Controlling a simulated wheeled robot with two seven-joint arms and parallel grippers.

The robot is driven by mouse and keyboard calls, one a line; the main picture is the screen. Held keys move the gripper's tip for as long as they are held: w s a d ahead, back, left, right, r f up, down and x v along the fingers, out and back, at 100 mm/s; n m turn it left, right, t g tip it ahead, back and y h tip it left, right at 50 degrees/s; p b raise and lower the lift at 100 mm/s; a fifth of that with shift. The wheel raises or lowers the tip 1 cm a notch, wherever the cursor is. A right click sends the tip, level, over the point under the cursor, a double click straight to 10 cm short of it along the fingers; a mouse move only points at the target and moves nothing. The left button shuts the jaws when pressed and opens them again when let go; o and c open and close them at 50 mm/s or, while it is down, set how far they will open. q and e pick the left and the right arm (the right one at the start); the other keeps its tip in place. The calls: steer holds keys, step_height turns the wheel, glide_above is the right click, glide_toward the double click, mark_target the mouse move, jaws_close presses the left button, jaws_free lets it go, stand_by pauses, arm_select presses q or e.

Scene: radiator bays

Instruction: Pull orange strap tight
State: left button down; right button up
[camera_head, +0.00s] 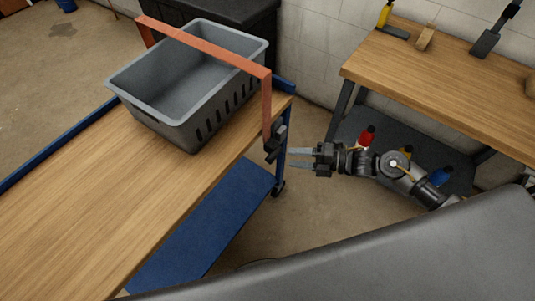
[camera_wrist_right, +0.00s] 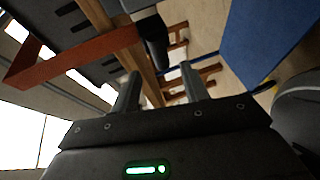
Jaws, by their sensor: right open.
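The orange strap (camera_head: 205,43) runs over the top of a grey slotted basket (camera_head: 185,125) and hangs down at the cart's right edge. A black buckle-like piece (camera_head: 275,146) sits at its lower end. In the right wrist view the strap (camera_wrist_right: 75,57) crosses at upper left, and the black piece (camera_wrist_right: 152,38) lies just beyond the fingertips. My right gripper (camera_head: 290,157) is open and empty, its fingers pointing left toward the black piece, close to it. Its fingers also show in the wrist view (camera_wrist_right: 160,72). My left gripper is not in view.
The basket stands on a wooden-topped cart (camera_head: 95,205) with a blue lower shelf (camera_head: 205,225). A wooden workbench (camera_head: 450,85) with tools stands at right, with red and blue bottles below.

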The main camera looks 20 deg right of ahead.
mark_target(270, 155)
steer(key=p+x, duration=0.1)
steer(key=x, duration=0.7)
steer(key=shift+w+a, duration=0.2)
steer(key=shift+a, duration=0.05)
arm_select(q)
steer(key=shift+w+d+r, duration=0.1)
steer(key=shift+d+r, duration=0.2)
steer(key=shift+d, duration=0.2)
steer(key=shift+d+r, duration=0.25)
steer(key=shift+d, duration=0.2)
arm_select(e)
steer(key=shift+w+a+f, duration=0.2)
steer(key=shift+w+a, duration=0.05)
steer(key=shift+a, duration=0.25)
